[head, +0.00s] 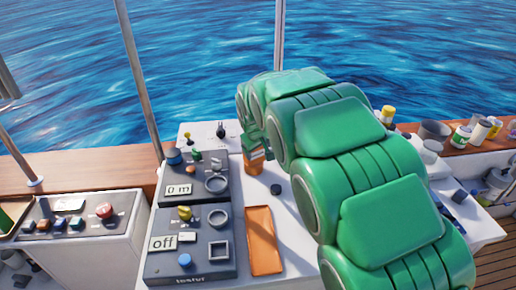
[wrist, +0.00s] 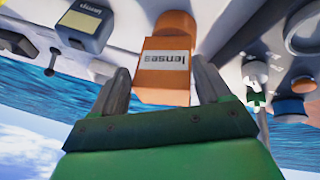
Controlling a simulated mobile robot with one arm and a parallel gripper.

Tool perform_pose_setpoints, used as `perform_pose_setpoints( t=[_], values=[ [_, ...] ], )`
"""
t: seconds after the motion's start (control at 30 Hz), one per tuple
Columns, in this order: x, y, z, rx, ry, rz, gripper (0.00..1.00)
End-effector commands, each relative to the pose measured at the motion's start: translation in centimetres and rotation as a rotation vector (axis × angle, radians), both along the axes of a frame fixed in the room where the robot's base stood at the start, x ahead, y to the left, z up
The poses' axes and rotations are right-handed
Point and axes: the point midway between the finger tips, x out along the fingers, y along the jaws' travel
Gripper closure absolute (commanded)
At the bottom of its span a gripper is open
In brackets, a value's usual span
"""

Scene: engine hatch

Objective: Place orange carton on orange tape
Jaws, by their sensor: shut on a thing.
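The orange carton (head: 253,168) is on the white console top in the head view, just right of the dark control panels; whether it touches the surface is unclear. In the wrist view the carton (wrist: 163,82) has a white "lenses" label. My gripper (head: 254,152) is shut on it, with one finger on either side in the wrist view (wrist: 162,88). My green arm reaches over from the right. The orange tape (head: 263,241) is a bare flat rectangle on the same top, nearer the camera than the carton.
Dark control panels (head: 190,245) with knobs and switches stand left of the tape. A small dark knob (head: 276,189) sits between carton and tape, to the right. A small lever (head: 221,130) stands behind the panels. Cups and jars (head: 462,136) line the wooden ledge at right.

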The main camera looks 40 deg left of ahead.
Motion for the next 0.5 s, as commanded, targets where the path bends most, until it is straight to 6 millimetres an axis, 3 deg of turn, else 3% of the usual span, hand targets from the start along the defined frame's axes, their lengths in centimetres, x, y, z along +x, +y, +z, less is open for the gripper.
perform_pose_setpoints(
  t=[0.07, 0.1, 0.23, 0.5],
  values=[
    [-0.01, -0.02, -0.04, -0.001, 0.000, 0.000, 0.83],
    [-0.01, -0.02, -0.04, -0.001, 0.000, 0.000, 0.19],
    [-0.01, -0.03, -0.06, -0.001, 0.000, 0.000, 0.00],
    [-0.03, -0.04, -0.01, -0.001, 0.000, 0.001, 0.00]
  ],
)
